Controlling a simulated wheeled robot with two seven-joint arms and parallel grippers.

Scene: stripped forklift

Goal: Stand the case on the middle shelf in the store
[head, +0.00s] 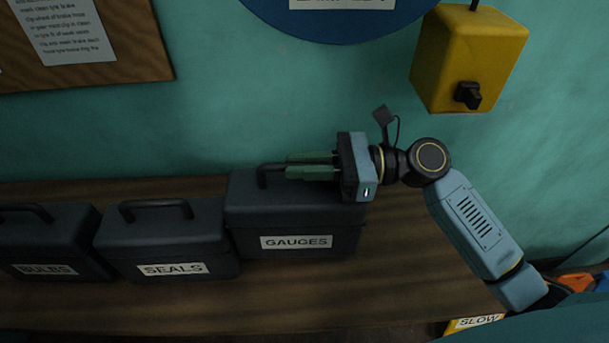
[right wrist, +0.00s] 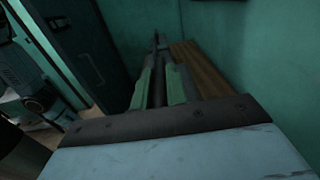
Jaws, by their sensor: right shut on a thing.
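A dark case labelled GAUGES (head: 296,218) is upright at the wooden bench, right of two similar cases in the head view. My right gripper (head: 290,166) reaches in from the right, with its green fingers shut on the case's top handle. In the right wrist view the fingers (right wrist: 160,85) close on a dark bar between them. I cannot tell whether the case touches the bench or hangs just above it. My left gripper is not in view. No store shelf can be made out.
Cases labelled SEALS (head: 165,235) and BULBS (head: 45,243) stand on the wooden bench (head: 300,300), SEALS close beside GAUGES. A yellow box (head: 468,60) hangs on the green wall. A dark panel with a handle (right wrist: 92,68) shows in the right wrist view.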

